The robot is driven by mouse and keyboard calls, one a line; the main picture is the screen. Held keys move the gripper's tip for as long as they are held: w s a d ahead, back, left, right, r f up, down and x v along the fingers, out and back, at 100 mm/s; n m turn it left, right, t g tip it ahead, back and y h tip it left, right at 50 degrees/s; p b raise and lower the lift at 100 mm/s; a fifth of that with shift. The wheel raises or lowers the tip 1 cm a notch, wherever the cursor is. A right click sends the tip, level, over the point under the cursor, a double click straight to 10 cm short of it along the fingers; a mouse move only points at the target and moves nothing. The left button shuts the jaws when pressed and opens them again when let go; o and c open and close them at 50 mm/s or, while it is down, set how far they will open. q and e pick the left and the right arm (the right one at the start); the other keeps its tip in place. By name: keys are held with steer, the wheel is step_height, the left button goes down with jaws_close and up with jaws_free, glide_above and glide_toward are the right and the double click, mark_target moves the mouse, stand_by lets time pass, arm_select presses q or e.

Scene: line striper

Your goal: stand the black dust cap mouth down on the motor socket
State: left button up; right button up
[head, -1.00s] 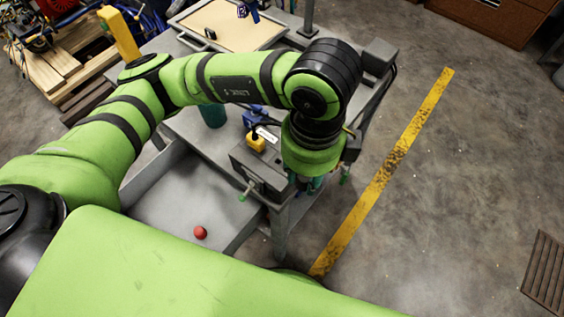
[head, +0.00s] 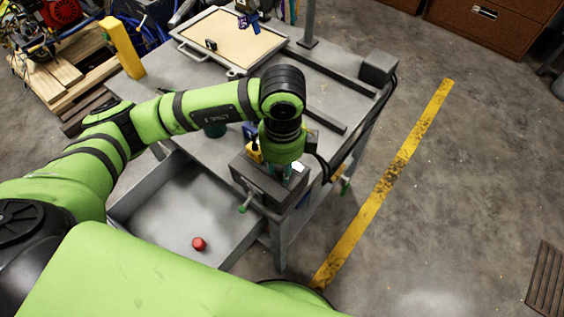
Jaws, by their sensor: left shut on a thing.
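My left gripper (head: 281,172) points down over the grey block-like fixture (head: 262,188) at the table's near edge. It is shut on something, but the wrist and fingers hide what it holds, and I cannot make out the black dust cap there. A blue and yellow part (head: 253,153) stands just behind the fixture, partly covered by my wrist. I cannot tell which part is the motor socket. A small white patch (head: 298,167) shows right beside the fingers. My right gripper is not in view.
The open grey drawer (head: 150,215) holds a red ball-like thing (head: 199,243). A tray (head: 243,66) at the back of the table bears a small black piece (head: 211,44) and a blue tool (head: 250,20). A dark box (head: 378,67) stands at the far right corner.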

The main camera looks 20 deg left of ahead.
mark_target(283, 167)
arm_select(q)
steer(key=shift+f, duration=0.15)
steer(key=shift+f, duration=0.1)
steer(key=o, duration=0.8)
steer(key=shift+c, duration=0.2)
step_height(283, 167, up, 12)
steer(key=b, duration=0.1)
steer(key=shift+d, duration=0.1)
